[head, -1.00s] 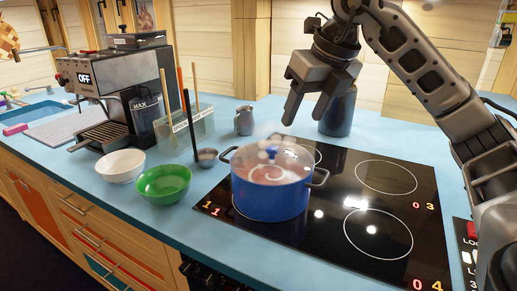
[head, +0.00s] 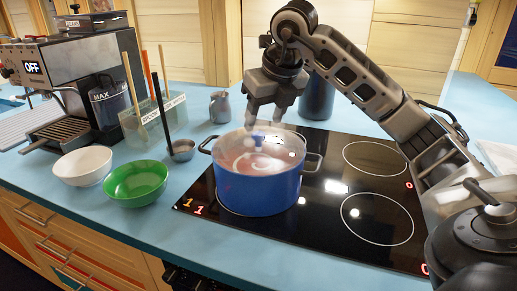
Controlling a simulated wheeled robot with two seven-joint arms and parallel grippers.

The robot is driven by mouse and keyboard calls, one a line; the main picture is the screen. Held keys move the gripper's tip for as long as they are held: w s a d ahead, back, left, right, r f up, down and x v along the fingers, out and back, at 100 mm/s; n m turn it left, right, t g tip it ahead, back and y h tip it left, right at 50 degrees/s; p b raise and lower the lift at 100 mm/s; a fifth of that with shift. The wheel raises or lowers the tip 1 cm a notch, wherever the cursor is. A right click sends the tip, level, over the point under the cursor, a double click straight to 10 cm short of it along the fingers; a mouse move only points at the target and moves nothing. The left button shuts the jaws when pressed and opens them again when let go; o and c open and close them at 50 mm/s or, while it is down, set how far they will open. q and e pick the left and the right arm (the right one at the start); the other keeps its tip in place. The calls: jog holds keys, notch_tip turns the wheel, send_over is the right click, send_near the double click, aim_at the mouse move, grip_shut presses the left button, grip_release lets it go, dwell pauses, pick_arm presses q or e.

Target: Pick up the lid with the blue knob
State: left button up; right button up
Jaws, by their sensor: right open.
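A blue pot (head: 258,191) stands on the front left ring of the black hob. A clear glass lid (head: 236,155) with a blue knob (head: 259,140) covers it, and something reddish with a pale swirl shows through the glass. Steam blurs the knob. My right gripper (head: 265,119) is above the lid, pointing down, with its fingers apart and nothing between them. Its fingertips are close above the knob; I cannot tell the exact gap. My left gripper is not in view.
A white bowl (head: 82,166) and a green bowl (head: 136,182) stand left of the pot. The hob's right side (head: 385,192) is clear.

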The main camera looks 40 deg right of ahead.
aim_at(259, 133)
jog(key=x, duration=0.5)
jog(key=shift+r, duration=0.1)
grip_shut()
jog(key=shift+w, duration=0.1)
jog(key=shift+r, duration=0.15)
